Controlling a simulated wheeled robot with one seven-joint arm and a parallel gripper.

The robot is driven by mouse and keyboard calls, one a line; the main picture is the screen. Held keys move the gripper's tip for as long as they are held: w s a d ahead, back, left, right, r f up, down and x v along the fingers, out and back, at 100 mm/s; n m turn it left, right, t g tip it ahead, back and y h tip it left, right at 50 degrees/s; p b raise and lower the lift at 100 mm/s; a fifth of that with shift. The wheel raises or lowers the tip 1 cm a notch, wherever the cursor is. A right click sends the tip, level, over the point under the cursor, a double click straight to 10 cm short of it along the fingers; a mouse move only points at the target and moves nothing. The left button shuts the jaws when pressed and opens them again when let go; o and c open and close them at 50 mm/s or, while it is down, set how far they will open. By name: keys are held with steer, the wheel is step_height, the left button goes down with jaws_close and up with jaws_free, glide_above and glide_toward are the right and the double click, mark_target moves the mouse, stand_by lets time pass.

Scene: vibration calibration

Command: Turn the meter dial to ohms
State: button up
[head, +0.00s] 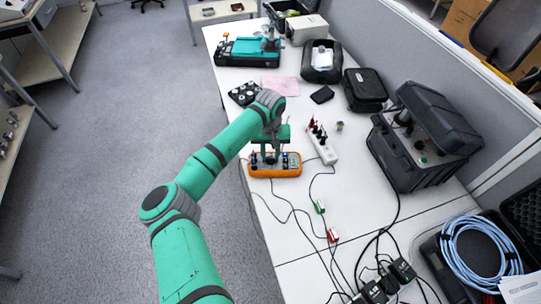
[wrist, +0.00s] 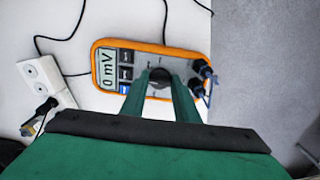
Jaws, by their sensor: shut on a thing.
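The orange multimeter (head: 289,171) lies on the white table below my gripper (head: 269,154). The dial's exact pointer position is too small to read. Dark plugs (wrist: 200,76) with leads sit at one end of the meter.
A white power strip (head: 322,146) stands just right of the meter. Loose cables and red and green clips (head: 332,235) lie in front. An open black case (head: 425,140) and a blue cable coil (head: 470,250) are at the right. Table left of the clips is narrow.

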steer(key=shift+d+m, duration=0.15)
steer(key=shift+m, duration=0.35)
steer(key=m, duration=0.2)
steer(key=shift+w+f+m, duration=0.1)
steer(key=shift+m, duration=1.3)
steer(key=shift+a+m, duration=0.25)
steer(key=shift+m, duration=0.65)
steer(key=shift+d, duration=0.1)
steer(key=shift+m, duration=0.3)
steer(key=o, duration=1.1)
steer(key=shift+c, duration=0.2)
